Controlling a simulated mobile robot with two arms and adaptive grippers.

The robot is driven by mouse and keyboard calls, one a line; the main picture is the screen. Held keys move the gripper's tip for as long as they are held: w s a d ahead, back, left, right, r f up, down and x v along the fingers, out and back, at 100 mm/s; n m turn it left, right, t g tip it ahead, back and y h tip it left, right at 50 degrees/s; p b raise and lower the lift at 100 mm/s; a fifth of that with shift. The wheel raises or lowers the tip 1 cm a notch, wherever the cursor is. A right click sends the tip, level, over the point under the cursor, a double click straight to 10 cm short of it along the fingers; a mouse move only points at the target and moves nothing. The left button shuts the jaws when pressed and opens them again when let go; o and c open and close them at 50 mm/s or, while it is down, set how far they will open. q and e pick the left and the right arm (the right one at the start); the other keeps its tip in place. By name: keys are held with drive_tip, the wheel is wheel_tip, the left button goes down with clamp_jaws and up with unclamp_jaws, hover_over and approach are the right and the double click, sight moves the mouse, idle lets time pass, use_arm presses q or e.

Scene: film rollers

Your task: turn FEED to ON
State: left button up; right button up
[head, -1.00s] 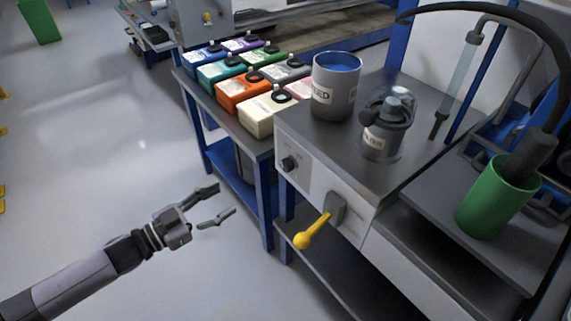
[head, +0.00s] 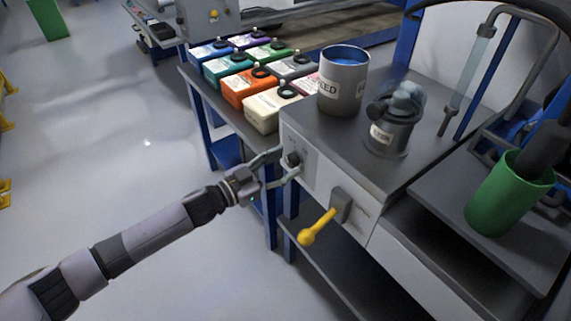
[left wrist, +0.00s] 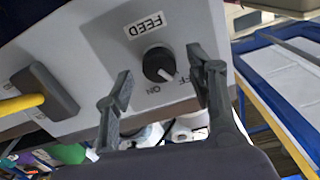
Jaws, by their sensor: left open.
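The FEED knob (head: 292,159) is a small black dial on the white front panel of the machine. In the left wrist view the FEED knob (left wrist: 158,65) has a pale pointer mark directed toward the OFF print, with the ON print beside it; the FEED label (left wrist: 146,25) appears upside down. My left gripper (head: 288,161) is open at the panel. In the left wrist view its fingers (left wrist: 160,66) lie on either side of the knob, with gaps visible. Whether the tips touch the panel is unclear. My right gripper is not in view.
A yellow-handled lever (head: 321,225) sticks out of the same panel, lower right of the knob. A grey tin with blue contents (head: 342,95) and a lidded pot (head: 389,137) stand on top. Several coloured boxes (head: 247,87) fill the blue-legged bench at left.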

use_arm(q)
drive_tip(key=shift+w+d, duration=0.35)
drive_tip(key=shift+d, duration=0.15)
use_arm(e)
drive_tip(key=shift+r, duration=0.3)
use_arm(q)
drive_tip(key=shift+c, duration=0.6)
drive_tip(key=c, duration=1)
